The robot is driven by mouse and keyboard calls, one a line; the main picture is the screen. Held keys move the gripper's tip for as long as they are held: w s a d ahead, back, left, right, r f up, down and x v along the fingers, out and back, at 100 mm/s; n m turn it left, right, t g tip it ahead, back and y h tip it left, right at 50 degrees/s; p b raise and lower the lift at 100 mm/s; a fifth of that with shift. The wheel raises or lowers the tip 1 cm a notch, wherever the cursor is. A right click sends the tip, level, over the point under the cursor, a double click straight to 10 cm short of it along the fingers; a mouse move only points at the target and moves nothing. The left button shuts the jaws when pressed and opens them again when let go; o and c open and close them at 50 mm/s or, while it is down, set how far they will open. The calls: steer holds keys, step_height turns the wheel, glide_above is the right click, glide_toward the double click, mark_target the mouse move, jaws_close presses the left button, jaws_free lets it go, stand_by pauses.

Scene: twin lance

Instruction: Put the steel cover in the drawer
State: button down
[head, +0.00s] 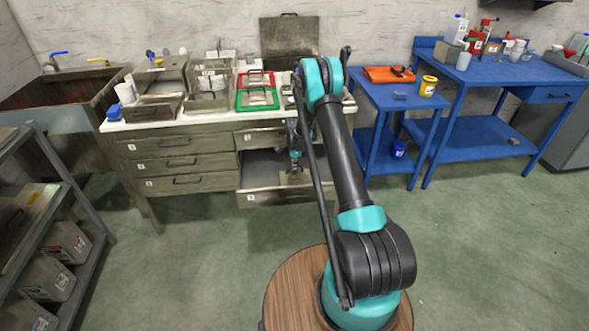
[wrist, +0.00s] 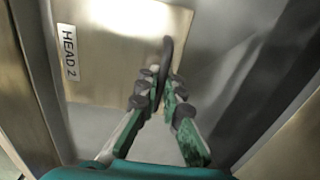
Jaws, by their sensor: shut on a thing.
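The steel cover (wrist: 125,45) is a flat, shiny rectangular plate with a "HEAD 2" label and a dark handle. My gripper (wrist: 165,75) is shut on that handle. In the head view, my gripper (head: 294,160) reaches down into the open drawer (head: 258,172), and the cover (head: 296,175) shows small below it, within the drawer's walls. The wrist view shows grey drawer floor (wrist: 90,125) around the cover. I cannot tell whether the cover touches the floor. My arm hides the drawer's right part.
The cabinet's left drawers (head: 180,163) are shut. The counter above holds steel pans (head: 207,100) and red- and green-rimmed trays (head: 257,98). A blue table (head: 395,97) stands to the right. A grey shelf rack (head: 60,210) stands at the left. The green floor in front is clear.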

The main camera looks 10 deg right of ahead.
steer(key=c, duration=1.7)
jaws_free()
step_height(320, 180, up, 11)
steer(key=s+d+r+n, duration=0.2)
steer(key=s+r+n, duration=0.3)
steer(key=s+r, duration=0.6)
steer(key=s+d+r+n+t, duration=0.15)
steer(key=s+r+n, duration=0.25)
steer(key=s+r, duration=0.5)
steer(key=s+f+n, duration=0.1)
steer(key=s+n, duration=0.2)
steer(key=s, duration=0.5)
steer(key=s+f+n+t, duration=0.1)
steer(key=s+n, duration=0.2)
steer(key=s, duration=0.6)
steer(key=s+d+f+n+t, duration=0.1)
steer(key=s+n, duration=0.2)
steer(key=s, duration=0.5)
steer(key=shift+s+f, duration=0.2)
steer(key=shift+f, duration=0.1)
